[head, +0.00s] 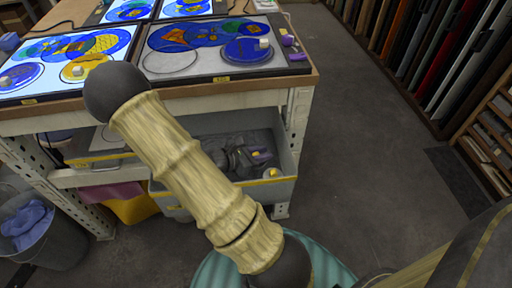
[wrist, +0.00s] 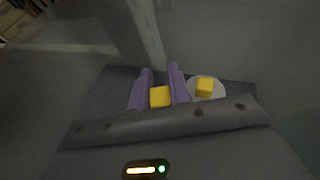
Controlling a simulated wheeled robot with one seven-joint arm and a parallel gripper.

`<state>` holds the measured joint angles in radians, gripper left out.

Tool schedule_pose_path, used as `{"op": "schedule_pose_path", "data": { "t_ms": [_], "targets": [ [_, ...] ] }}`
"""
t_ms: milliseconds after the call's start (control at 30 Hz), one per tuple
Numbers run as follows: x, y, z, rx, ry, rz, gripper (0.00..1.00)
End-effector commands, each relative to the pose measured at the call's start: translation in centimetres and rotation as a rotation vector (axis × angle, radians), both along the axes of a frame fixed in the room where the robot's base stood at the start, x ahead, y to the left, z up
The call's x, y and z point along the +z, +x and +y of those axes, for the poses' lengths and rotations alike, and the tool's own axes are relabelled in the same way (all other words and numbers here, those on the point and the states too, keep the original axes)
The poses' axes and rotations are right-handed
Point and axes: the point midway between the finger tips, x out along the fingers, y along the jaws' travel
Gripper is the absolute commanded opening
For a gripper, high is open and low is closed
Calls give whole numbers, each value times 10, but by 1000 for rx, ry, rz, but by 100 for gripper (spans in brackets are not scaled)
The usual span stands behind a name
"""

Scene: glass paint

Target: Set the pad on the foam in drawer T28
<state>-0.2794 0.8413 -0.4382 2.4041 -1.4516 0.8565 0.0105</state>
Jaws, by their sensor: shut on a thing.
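My gripper (wrist: 158,85), with two purple fingers, is shut on a yellow block (wrist: 160,97), which I take to be the pad's grip. Most of what is under this block is hidden by the fingers and the dark gripper body. In the head view my gripper (head: 258,154) is low inside an open grey drawer (head: 285,150) under the table. Dark grey foam (head: 215,146) shows inside it, partly hidden by my arm. I cannot tell whether the held piece touches the foam. A second yellow block (wrist: 205,87) on a pale disc lies just right of the fingers.
The table (head: 230,92) above the drawer carries lit panels with blue and yellow glass discs. A bucket (head: 60,245) with a blue cloth stands at the lower left. Racks of upright sheets (head: 430,50) line the right. The floor (head: 360,150) between is clear.

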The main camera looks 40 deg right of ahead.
Motion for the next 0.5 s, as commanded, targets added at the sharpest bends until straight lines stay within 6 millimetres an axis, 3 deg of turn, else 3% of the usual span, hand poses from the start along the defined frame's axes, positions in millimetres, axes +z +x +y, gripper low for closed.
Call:
{"op": "schedule_pose_path", "data": {
  "t_ms": [33, 133, 300, 500],
  "targets": [
    [-15, 0, 0, 0, 0, 5, 0],
    [-36, 0, 0, 0, 0, 3, 0],
    [-30, 29, -18, -1, -1, -6, 0],
    [-29, 39, -23, 1, 0, -1, 0]
  ]
}}
